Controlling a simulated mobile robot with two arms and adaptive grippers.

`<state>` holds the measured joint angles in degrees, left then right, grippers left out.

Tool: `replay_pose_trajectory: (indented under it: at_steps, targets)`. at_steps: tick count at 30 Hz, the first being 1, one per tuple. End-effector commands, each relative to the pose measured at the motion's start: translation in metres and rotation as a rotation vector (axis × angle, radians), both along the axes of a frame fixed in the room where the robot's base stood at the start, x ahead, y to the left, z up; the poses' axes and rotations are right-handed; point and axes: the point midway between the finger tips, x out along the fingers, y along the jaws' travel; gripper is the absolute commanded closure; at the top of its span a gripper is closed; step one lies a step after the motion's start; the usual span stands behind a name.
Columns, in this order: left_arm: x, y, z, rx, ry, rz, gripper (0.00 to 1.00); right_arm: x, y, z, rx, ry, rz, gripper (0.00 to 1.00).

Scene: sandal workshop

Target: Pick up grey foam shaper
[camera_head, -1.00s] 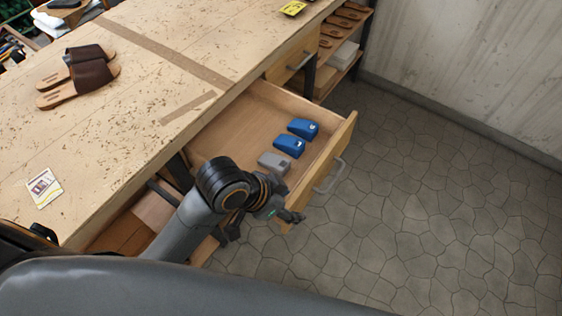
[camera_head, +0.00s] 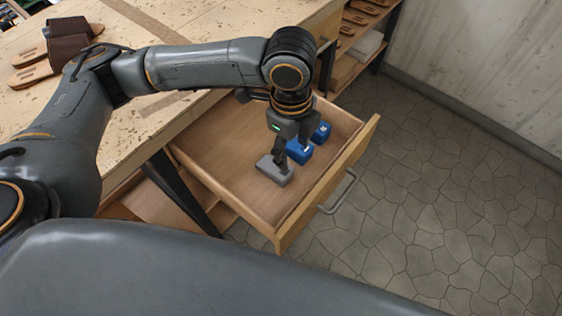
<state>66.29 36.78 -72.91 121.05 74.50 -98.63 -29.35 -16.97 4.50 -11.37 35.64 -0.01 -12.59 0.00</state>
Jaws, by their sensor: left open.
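The grey foam shaper (camera_head: 274,171) lies on the floor of the open drawer (camera_head: 215,150), nearest of the row of shapers. My left gripper (camera_head: 287,158) points down into the drawer, its fingers apart. One finger comes down over the grey shaper and the other is beside the near blue shaper (camera_head: 300,152); I cannot tell whether they touch. The gripper hides part of both. A second blue shaper (camera_head: 322,132) lies farther back, partly hidden by the gripper. My right gripper is not in view.
The drawer front with its metal handle (camera_head: 338,193) stands out from the workbench (camera_head: 150,128) over the stone floor (camera_head: 430,200). Brown sandals (camera_head: 42,58) lie on the bench at upper left. A shelf (camera_head: 352,42) with soles stands at the back.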

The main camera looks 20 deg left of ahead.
Motion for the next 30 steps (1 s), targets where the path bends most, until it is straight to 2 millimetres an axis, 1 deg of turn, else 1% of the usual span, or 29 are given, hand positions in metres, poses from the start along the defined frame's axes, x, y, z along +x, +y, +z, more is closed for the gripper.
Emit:
replay_pose_trajectory:
  at_steps: [1,3,5,7,8,15,18,26,30]
  targets:
    - [0.003,0.007,0.000,0.023,0.001,-0.004,0.43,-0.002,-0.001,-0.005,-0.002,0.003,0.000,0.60]
    - [0.004,0.013,0.002,0.041,0.011,-0.010,0.43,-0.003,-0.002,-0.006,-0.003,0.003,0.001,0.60]
    - [0.004,0.016,0.001,0.049,0.014,-0.013,0.43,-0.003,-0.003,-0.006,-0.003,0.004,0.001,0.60]
    - [0.004,0.017,-0.005,0.052,0.018,-0.014,0.43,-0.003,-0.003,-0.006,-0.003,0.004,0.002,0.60]
    - [0.003,0.017,-0.009,0.052,0.020,-0.014,0.43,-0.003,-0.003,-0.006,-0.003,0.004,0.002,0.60]
    - [0.003,0.016,-0.056,0.051,0.020,-0.013,0.43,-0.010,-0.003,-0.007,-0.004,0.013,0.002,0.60]
    - [0.003,0.016,-0.071,0.049,0.018,-0.013,0.43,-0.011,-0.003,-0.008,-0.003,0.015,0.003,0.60]
    - [0.003,0.015,-0.090,0.050,0.017,-0.013,0.43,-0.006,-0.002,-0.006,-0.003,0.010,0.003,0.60]
    - [0.001,0.014,-0.112,0.051,0.017,-0.014,0.43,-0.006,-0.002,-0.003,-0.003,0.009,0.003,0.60]
